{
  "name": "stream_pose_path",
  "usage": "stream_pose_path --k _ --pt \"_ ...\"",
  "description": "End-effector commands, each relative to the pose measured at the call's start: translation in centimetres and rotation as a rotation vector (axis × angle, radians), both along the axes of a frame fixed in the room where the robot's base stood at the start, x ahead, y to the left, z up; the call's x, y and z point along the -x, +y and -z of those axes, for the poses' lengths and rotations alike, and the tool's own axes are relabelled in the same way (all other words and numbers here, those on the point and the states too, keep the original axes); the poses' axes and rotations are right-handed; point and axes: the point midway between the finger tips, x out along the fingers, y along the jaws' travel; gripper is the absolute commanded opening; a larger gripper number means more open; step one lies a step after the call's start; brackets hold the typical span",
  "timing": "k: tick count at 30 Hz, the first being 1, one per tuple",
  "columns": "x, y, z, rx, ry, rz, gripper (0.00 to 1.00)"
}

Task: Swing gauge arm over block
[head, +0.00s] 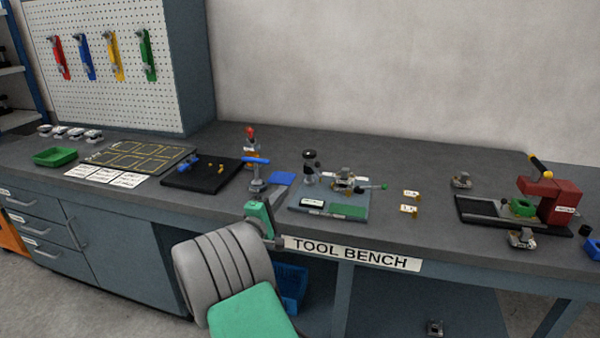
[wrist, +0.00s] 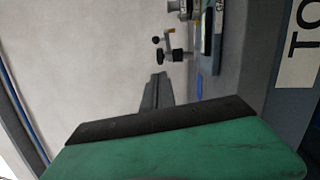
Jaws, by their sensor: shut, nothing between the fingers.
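The gauge fixture is a blue-grey plate (head: 302,207) on the bench, with a black-topped post (head: 309,166) at its back left. A silver block-like part (head: 345,180) stands near its middle, and a thin lever with a green knob (head: 384,187) sticks out to the right. I cannot tell for sure which piece is the gauge arm.
A blue-handled stand (head: 257,178) and a red-knobbed tool (head: 250,148) stand close behind my gripper. A black tray (head: 203,178) lies left. Two brass pieces (head: 410,202) and a red press (head: 552,201) are right. The back of the bench is mostly clear.

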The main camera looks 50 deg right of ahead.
Motion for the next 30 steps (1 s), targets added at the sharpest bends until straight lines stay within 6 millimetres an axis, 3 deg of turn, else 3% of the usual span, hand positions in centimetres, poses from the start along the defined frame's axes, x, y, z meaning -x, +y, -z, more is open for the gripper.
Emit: stream_pose_path --k 14,18,23,30 --pt "-2.0 -9.2 -1.3 -0.002 -0.007 0.004 0.0" --pt "-0.9 -11.3 -1.9 -0.003 -0.007 0.004 0.0" --pt "-0.2 -12.5 -2.1 -0.003 -0.007 0.001 0.0" --pt "-0.1 -12.7 -2.1 -0.004 -0.006 -0.001 0.0"
